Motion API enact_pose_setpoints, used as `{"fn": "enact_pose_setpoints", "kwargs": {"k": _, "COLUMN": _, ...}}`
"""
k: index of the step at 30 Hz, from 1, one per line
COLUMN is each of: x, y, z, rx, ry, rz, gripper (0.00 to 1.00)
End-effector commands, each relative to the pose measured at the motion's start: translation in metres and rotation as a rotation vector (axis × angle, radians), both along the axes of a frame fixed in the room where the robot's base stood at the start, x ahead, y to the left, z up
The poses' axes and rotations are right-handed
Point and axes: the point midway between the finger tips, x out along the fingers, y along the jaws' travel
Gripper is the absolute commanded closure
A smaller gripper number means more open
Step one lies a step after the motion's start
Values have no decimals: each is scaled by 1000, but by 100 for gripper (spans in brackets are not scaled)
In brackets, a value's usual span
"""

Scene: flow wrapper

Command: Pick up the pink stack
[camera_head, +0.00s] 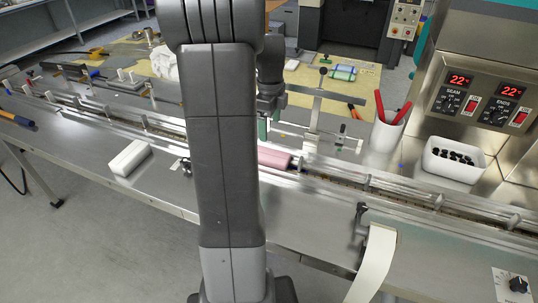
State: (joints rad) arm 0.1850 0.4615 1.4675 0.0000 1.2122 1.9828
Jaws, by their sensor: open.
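The pink stack (276,158) lies in the metal infeed channel near the middle of the view, just right of my arm. My arm's upright link hides its left part. My gripper (268,122) is behind the arm link, pointing down a little above and behind the pink stack. It is open, and I see no contact with the stack. One side of the gripper is hidden by the arm link.
Guide rails and a metal post (316,108) stand right of the stack. A white block (130,158) lies on the deck at left. A white cup (387,132) with red-handled tools and a white bin (453,160) stand at right, near the control panel.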

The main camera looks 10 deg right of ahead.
Motion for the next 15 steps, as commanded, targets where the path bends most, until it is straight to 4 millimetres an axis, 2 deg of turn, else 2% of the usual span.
{"fn": "enact_pose_setpoints", "kwargs": {"k": 1, "x": -1, "y": 0, "z": -12, "rx": 2, "ry": 6, "rz": 1, "gripper": 20}}
{"fn": "enact_pose_setpoints", "kwargs": {"k": 6, "x": -1, "y": 1, "z": -40, "rx": 0, "ry": 4, "rz": 2, "gripper": 20}}
{"fn": "enact_pose_setpoints", "kwargs": {"k": 15, "x": -3, "y": 4, "z": -65, "rx": 1, "ry": 5, "rz": 3, "gripper": 20}}
